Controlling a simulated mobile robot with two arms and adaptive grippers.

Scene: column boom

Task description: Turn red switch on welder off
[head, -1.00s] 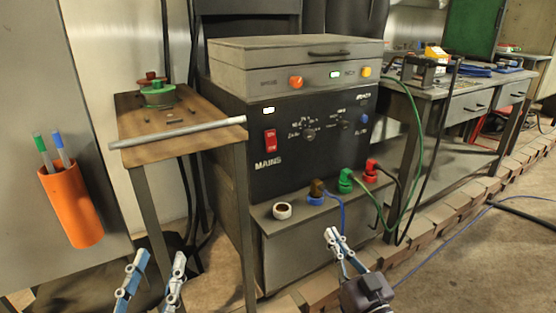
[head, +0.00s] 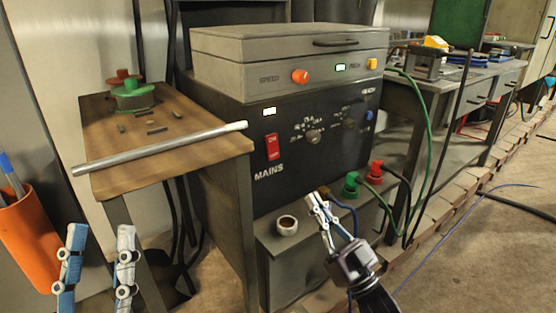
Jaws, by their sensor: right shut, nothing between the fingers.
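The welder (head: 215,130) is a dark box with a grey top unit. Its red MAINS switch (head: 272,146) is a rocker on the left of the front panel, above the word MAINS. A lit white indicator (head: 269,112) sits above it. My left gripper (head: 97,238) is open and empty at the lower left, in front of the small wooden table and well left of the switch. My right gripper (head: 316,197) is shut and empty, below and to the right of the switch, apart from the panel.
A wooden table (head: 205,160) left of the welder carries a metal rod (head: 160,148) and a green object (head: 133,96). A white roll (head: 287,225) and green (head: 352,184) and red (head: 376,171) plugs sit on the ledge. An orange cup (head: 35,235) is at left.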

